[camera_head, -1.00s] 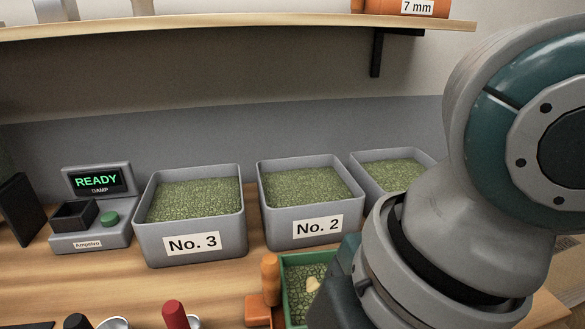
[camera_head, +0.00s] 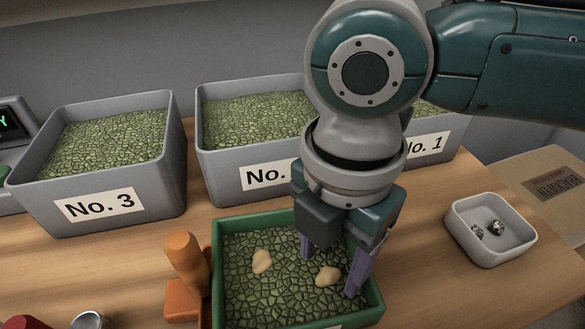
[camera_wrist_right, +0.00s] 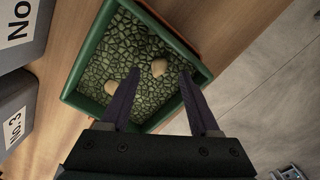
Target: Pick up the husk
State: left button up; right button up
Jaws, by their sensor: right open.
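Two pale tan husks lie on the green beans in a green tray (camera_head: 222,308). One husk (camera_head: 328,276) lies toward the right of the tray and the other husk (camera_head: 262,261) toward the left. My right gripper (camera_head: 332,262) points down into the tray, open and empty, with its fingers apart around the right husk. In the right wrist view this husk (camera_wrist_right: 159,67) shows between the fingertips (camera_wrist_right: 160,75); the other husk (camera_wrist_right: 116,87) is outside them, beside one finger. I cannot tell how high the tips are above the beans. My left gripper is not in view.
Grey bins of green beans, among them No. 3 (camera_head: 162,194), stand behind the tray. An orange-handled tool (camera_head: 187,262) stands close at the tray's left. A small white dish (camera_head: 462,229) with dark bits is at the right. Bare table lies between tray and dish.

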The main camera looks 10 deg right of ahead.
aim_at(327, 278)
notch_tip(327, 278, down, 2)
jog(key=shift+f, duration=0.15)
grip_shut()
dwell(0.5)
